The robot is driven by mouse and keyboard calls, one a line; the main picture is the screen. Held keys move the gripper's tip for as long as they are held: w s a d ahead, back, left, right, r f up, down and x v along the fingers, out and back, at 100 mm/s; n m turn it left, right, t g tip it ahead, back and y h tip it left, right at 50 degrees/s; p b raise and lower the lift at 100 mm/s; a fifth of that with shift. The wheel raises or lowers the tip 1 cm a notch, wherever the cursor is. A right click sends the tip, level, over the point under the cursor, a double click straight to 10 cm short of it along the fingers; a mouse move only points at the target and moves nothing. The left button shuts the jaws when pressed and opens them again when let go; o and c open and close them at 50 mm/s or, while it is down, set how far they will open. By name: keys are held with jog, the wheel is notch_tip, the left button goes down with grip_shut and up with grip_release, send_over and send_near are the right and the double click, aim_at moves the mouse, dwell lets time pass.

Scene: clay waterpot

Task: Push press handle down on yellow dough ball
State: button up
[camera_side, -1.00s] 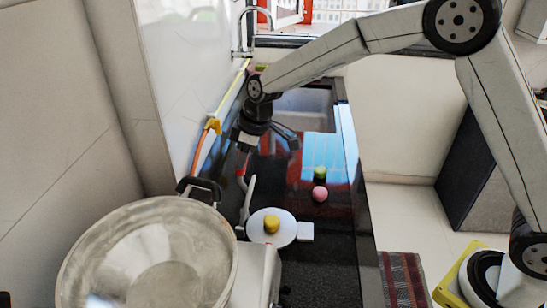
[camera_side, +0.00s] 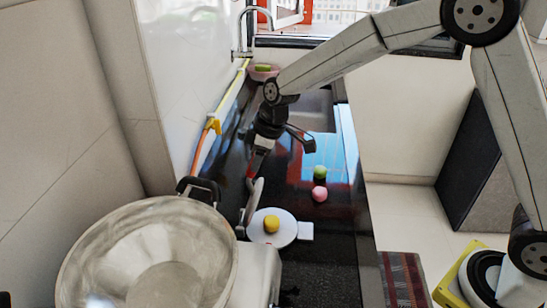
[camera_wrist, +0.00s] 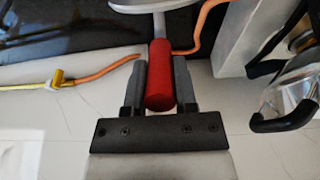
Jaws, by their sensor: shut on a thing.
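The press has a white round base plate (camera_side: 287,236) lying flat, with the yellow dough ball (camera_side: 271,225) on it. Its upper plate (camera_side: 257,197) stands raised, nearly edge-on, left of the ball and apart from it. The red press handle (camera_side: 252,170) rises from that upper plate. My gripper (camera_side: 256,158) is shut on the red handle. In the wrist view the red handle (camera_wrist: 160,80) lies between the two fingers of my gripper (camera_wrist: 160,65), with part of the pale upper plate (camera_wrist: 150,4) at the top edge.
A large metal pot (camera_side: 150,255) stands left of the press. A pink ball (camera_side: 320,194) and a green ball (camera_side: 320,172) lie on the dark counter to the right. An orange hose (camera_side: 200,150) runs along the wall at left.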

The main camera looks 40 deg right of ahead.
jog(key=shift+s+d+f, duration=0.1)
jog(key=shift+s+d, duration=0.1)
jog(key=shift+d, duration=0.05)
dwell(0.3)
jog(key=shift+s+d+f, duration=0.25)
jog(key=shift+s+d, duration=0.3)
jog(key=shift+s, duration=0.05)
jog(key=shift+s+d+f, duration=0.25)
jog(key=shift+s+d, duration=0.3)
jog(key=shift+s+d+f, duration=0.1)
jog(key=shift+s+d+f, duration=0.75)
jog(key=shift+s+d, duration=0.25)
jog(key=shift+d, duration=0.05)
jog(key=shift+s+d+f, duration=1)
jog(key=shift+s+f, duration=0.05)
jog(key=shift+f, duration=0.1)
